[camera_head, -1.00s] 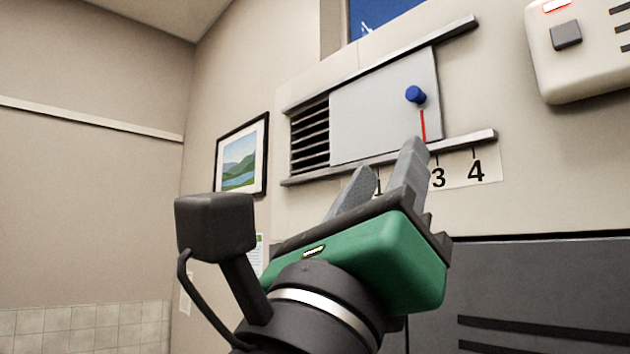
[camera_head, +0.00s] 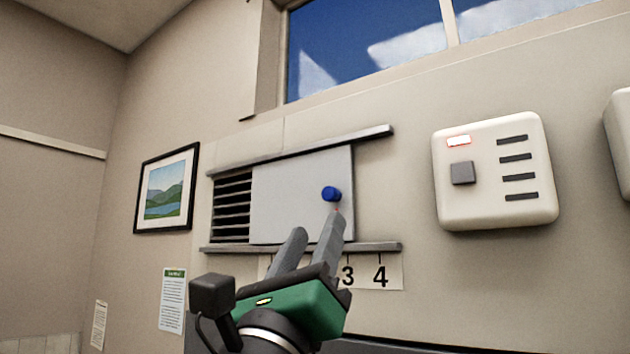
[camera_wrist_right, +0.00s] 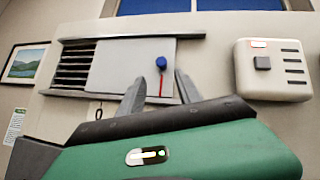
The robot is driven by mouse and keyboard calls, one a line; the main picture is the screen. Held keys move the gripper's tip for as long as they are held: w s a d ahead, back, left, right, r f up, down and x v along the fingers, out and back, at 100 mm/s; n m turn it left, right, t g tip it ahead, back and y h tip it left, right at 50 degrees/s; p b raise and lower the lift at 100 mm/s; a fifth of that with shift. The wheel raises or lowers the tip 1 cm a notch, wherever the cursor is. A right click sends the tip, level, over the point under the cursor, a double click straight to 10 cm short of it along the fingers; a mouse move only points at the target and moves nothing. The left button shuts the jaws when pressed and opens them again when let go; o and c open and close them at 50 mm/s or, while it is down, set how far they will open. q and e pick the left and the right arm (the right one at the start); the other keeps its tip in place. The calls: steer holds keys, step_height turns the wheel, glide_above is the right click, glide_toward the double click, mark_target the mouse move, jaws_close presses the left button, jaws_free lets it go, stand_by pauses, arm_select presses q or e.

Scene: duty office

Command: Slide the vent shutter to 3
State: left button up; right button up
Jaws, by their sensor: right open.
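The vent shutter is a pale plate (camera_head: 285,205) between two grey rails, with dark vent slats (camera_head: 232,208) uncovered at its left. Its blue knob (camera_head: 331,194) has a red pointer line below it, mostly hidden by my finger in the head view. In the right wrist view the knob (camera_wrist_right: 161,63) and red line sit between and beyond the fingertips. My left gripper is not in view.
A white wall box (camera_head: 495,172) with a grey button and slots is to the right of the vent. A framed picture (camera_head: 167,188) and a notice (camera_head: 173,300) hang on the left. A window (camera_head: 370,45) is above. The wall around the knob is clear.

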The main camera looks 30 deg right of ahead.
mark_target(328, 201)
steer(key=p+x, duration=0.2)
steer(key=x, duration=0.1)
steer(key=s+x, duration=0.1)
steer(key=x, duration=0.1)
steer(key=shift+w+r+p, duration=0.1)
steer(key=shift+r+p, duration=0.3)
steer(key=shift+r, duration=0.1)
steer(key=shift+w+d+r, duration=0.1)
steer(key=shift+w+d, duration=0.05)
steer(key=shift+w, duration=0.5)
steer(key=shift+s+d, duration=0.1)
steer(key=shift+s, duration=0.2)
steer(key=c, duration=0.8)
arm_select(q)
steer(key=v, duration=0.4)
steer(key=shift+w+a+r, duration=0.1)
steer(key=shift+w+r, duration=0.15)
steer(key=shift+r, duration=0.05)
arm_select(e)
jaws_close()
steer(key=shift+w, duration=0.15)
